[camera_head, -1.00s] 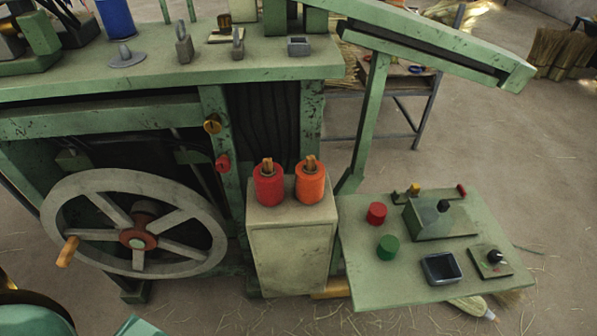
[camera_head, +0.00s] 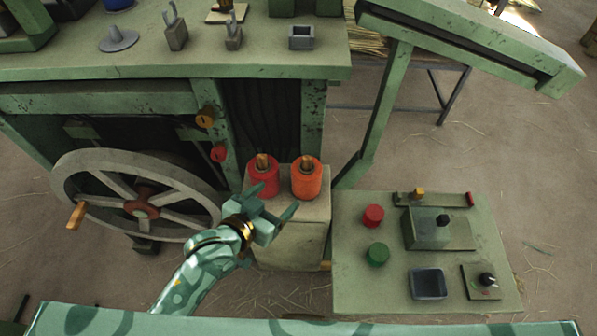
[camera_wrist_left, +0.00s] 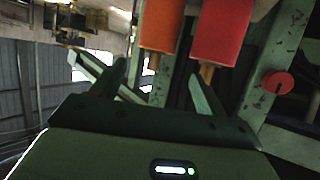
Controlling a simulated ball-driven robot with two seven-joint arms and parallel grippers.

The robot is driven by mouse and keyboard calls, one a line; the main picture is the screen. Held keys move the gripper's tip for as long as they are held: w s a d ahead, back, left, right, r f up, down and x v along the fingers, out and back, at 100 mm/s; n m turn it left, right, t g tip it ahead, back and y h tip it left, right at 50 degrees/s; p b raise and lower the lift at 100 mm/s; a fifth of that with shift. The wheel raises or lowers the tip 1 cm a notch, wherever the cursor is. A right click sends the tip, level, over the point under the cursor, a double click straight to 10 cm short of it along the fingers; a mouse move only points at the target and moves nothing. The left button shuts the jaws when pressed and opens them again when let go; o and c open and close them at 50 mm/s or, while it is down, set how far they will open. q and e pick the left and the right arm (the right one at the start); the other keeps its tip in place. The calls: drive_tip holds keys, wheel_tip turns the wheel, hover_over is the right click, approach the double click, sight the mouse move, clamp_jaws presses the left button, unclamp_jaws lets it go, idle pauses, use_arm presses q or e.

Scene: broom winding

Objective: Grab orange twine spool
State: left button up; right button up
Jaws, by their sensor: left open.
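The orange twine spool (camera_head: 306,179) stands upright on the pale box-shaped stand (camera_head: 292,245), on the right of a red twine spool (camera_head: 262,174). My left gripper (camera_head: 275,201) is open and empty, just in front of the stand's near top edge and below the spools in the head view. It appears apart from both spools. In the left wrist view, the orange spool (camera_wrist_left: 162,25) is at top centre beyond the open fingers, and the red spool (camera_wrist_left: 222,32) is to its right. Their far ends are cut off by the frame. My right gripper is not in view.
A green side table (camera_head: 390,290) at right carries a red button (camera_head: 373,215), a green button (camera_head: 378,253) and a dark tray (camera_head: 429,283). A large wheel (camera_head: 185,188) stands left of my arm. A green slanted arm (camera_head: 480,45) rises behind.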

sight(306, 172)
use_arm(q)
drive_tip(key=b+x, duration=0.1)
drive_tip(key=x, duration=0.7)
drive_tip(key=shift+w+d+b, duration=0.1)
drive_tip(key=shift+d+b, duration=0.05)
drive_tip(key=shift+b, duration=0.2)
drive_tip(key=shift+w+d+f, duration=0.25)
drive_tip(key=shift+w+d, duration=0.1)
drive_tip(key=shift+w, duration=0.15)
drive_tip(key=b+x, duration=0.1)
drive_tip(key=x, duration=0.4)
drive_tip(key=shift+d+b, duration=0.15)
drive_tip(key=shift+b, duration=0.25)
drive_tip(key=shift+s+r, duration=0.1)
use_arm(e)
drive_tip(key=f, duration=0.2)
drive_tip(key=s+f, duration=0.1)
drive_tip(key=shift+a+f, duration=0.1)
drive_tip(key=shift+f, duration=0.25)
use_arm(q)
drive_tip(key=c, duration=0.9)
